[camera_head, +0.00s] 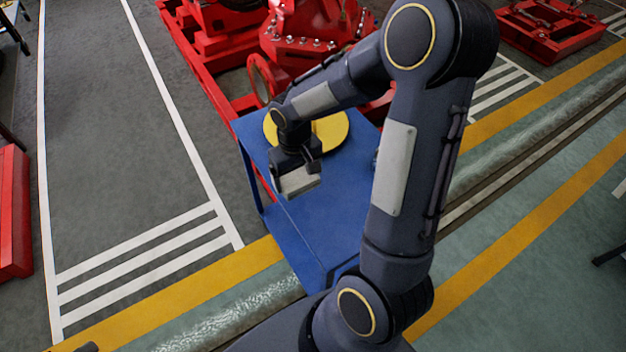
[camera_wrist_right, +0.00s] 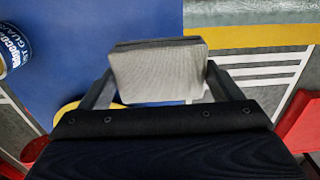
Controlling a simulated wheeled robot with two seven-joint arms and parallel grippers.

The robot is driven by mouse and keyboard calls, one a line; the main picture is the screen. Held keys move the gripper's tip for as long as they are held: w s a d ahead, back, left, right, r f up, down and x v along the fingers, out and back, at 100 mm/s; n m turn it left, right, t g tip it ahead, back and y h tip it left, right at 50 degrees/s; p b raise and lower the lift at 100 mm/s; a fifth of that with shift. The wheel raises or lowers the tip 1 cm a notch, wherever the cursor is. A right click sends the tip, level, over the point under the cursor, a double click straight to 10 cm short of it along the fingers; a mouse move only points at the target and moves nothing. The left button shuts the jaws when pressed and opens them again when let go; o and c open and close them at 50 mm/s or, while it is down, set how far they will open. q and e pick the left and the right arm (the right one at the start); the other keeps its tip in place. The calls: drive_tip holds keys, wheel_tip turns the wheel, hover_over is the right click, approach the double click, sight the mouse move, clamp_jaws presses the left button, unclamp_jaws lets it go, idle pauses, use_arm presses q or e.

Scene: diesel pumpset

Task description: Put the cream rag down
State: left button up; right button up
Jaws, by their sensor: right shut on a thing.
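The cream rag (camera_head: 299,181) is a small pale folded block in my right gripper (camera_head: 296,172), over the left part of the blue table (camera_head: 318,225) in the head view. In the right wrist view the rag (camera_wrist_right: 158,72) sits between the two fingers of my right gripper (camera_wrist_right: 158,85), which is shut on it. The blue table top (camera_wrist_right: 90,55) shows behind it there. I cannot tell how high the rag is above the table. My left gripper is not in view.
A round yellow thing (camera_head: 333,131) lies on the table behind the gripper. A labelled can (camera_wrist_right: 12,50) stands at the left edge of the wrist view. Red machinery (camera_head: 305,35) stands behind the table. The front of the table top looks clear.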

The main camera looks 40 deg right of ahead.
sight(312, 177)
drive_tip(key=d+f, duration=0.2)
drive_tip(key=f, duration=0.1)
drive_tip(key=w+d+f, duration=0.1)
drive_tip(key=d+f, duration=0.1)
drive_tip(key=d, duration=0.1)
drive_tip(key=shift+w+d+f, duration=0.1)
drive_tip(key=shift+d+f, duration=0.05)
drive_tip(key=shift+f, duration=0.25)
drive_tip(key=f, duration=0.3)
drive_tip(key=shift+w+d+f, duration=0.1)
drive_tip(key=shift+d+f, duration=0.05)
drive_tip(key=shift+d, duration=0.1)
drive_tip(key=o, duration=0.7)
